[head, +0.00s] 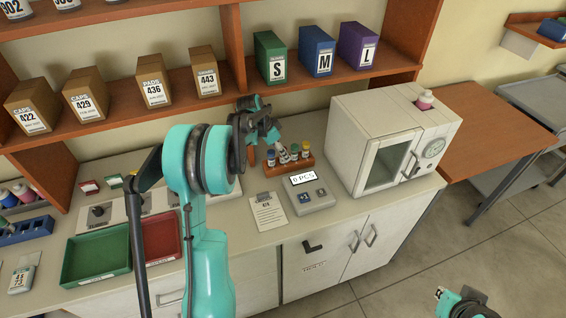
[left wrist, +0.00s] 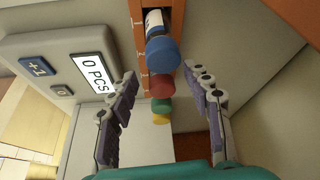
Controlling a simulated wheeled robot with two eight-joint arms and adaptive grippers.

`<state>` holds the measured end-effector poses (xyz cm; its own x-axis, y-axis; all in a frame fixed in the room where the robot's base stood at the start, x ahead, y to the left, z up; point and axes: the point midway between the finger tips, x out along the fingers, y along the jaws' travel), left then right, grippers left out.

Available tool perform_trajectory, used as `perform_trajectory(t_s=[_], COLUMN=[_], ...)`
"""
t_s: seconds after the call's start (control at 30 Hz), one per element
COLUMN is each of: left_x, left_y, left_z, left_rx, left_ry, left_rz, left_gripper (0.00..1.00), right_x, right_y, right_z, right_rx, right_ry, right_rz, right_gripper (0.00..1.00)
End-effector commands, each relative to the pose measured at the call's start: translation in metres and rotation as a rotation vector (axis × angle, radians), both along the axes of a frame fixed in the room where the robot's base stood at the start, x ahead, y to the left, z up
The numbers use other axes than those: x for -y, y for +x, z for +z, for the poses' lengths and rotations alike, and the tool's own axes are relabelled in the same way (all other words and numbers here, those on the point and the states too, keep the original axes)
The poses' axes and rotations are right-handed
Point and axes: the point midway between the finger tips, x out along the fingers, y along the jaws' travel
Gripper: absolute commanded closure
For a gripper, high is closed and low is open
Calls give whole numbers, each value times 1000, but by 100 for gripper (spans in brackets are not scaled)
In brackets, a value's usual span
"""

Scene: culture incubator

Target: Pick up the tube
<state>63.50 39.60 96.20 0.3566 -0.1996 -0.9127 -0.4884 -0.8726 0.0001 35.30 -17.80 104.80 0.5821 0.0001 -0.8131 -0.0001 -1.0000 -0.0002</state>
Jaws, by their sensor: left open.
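A small orange-brown rack (head: 290,168) stands on the counter with several capped tubes in a row. The tube with the blue cap (head: 271,156) is at its left end. In the left wrist view the blue-capped tube (left wrist: 162,52) is nearest, with red (left wrist: 161,84), green (left wrist: 161,104) and yellow (left wrist: 161,119) caps beyond it. My left gripper (left wrist: 163,76) is open and empty, its fingers on both sides of the cap row, apart from the caps. In the head view it hangs just behind and left of the rack. Part of my right arm (head: 465,305) shows at the bottom right.
A counter device reading "0 PCS" (head: 306,180) stands in front of the rack, with a clipboard (head: 268,210) left of it. A white incubator (head: 385,140) stands to the right. A shelf with boxes and binders is behind. Green (head: 97,258) and red trays lie left.

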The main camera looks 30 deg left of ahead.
Motion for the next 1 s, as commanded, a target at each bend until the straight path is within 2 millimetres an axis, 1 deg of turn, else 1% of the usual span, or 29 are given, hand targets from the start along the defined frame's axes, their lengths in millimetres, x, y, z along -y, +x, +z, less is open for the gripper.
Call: perform_trajectory(t_s=[0.03, 0.13, 0.37, 0.4, 0.47, 0.5, 0.53, 0.57, 0.87, 1.0], left_x=[1, 4, 5, 5, 5, 5, 5, 5, 5, 5], left_y=[4, 8, 9, 9, 9, 9, 9, 9, 9, 9], left_z=[-11, -21, -22, -22, -21, -21, -21, -21, -21, -17], left_rx=[0, 0, 0, 0, 0, 0, 0, 0, 0, 0], left_ry=[0, 1, 0, 0, 0, 0, 0, 0, 0, 0], left_rz=[-1, -2, -1, -1, -1, -1, -1, -1, 0, 0], left_gripper=[50, 50, 50, 61, 77, 87, 95, 100, 100, 100], right_x=[0, 0, 0, 0, 0, 0, 0, 0, 0, 0], right_y=[0, 0, 0, 0, 0, 0, 0, 0, 0, 0], right_z=[-6, -9, -8, -8, -8, -8, -8, -8, -8, -6], right_rx=[0, 0, 0, 0, 0, 0, 0, 0, 0, 0], right_ry=[0, 0, 0, 0, 0, 0, 0, 0, 0, 0], right_rz=[0, 0, 0, 0, 0, 0, 0, 0, 0, 0], right_gripper=[100, 100, 100, 100, 100, 100, 100, 100, 100, 100])
